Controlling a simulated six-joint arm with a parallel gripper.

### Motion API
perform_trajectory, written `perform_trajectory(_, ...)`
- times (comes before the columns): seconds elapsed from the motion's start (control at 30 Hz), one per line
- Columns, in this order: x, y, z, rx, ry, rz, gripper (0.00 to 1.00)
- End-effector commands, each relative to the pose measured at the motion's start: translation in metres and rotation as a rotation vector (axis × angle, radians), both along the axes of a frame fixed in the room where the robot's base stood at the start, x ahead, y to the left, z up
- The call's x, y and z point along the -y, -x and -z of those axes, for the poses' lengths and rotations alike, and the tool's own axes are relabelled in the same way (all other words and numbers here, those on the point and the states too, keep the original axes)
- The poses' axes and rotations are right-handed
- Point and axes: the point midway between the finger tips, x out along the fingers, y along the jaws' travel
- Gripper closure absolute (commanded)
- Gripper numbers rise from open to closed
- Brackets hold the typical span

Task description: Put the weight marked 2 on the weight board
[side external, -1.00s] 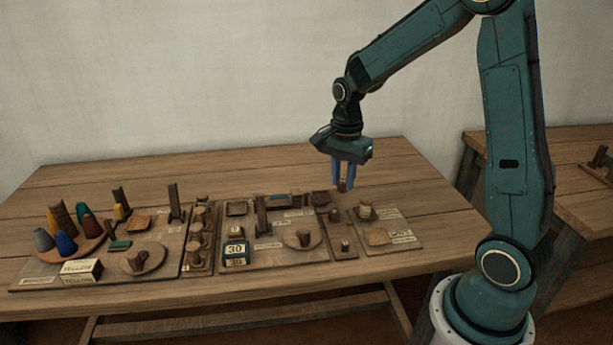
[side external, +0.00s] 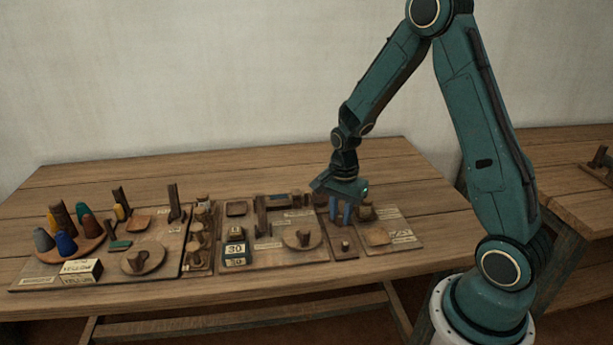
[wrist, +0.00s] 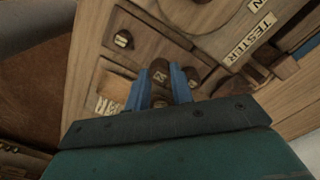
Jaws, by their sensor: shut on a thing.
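My gripper (side external: 340,212) is low over the right part of the table, above or at the narrow board (side external: 343,254), which looks like the weight board. In the wrist view, the blue fingers of my gripper (wrist: 160,85) are closed on a small dark brown weight (wrist: 160,73). Its top bears a pale mark that looks like a 2. The side view hides most of this weight, so I cannot tell whether it touches the board. A smaller weight (side external: 345,245) stands nearer the front on the narrow board; it also shows in the wrist view (wrist: 122,40).
To the left is a board with a round plate (side external: 303,240) and a box marked 30 (side external: 235,253). To the right is a board with a shallow tray (side external: 377,237) and a brown block (side external: 365,212). Coloured cones (side external: 66,245) stand at the far left.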

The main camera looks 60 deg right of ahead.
Motion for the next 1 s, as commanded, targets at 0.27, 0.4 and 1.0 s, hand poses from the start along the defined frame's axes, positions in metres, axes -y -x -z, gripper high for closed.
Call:
perform_trajectory(0.27,0.0,0.0,0.026,-0.002,0.0,0.0,1.0)
perform_trajectory(0.4,0.0,0.0,0.029,0.001,0.0,0.0,1.0)
perform_trajectory(1.0,0.0,0.0,0.032,0.0,0.0,0.0,0.55)
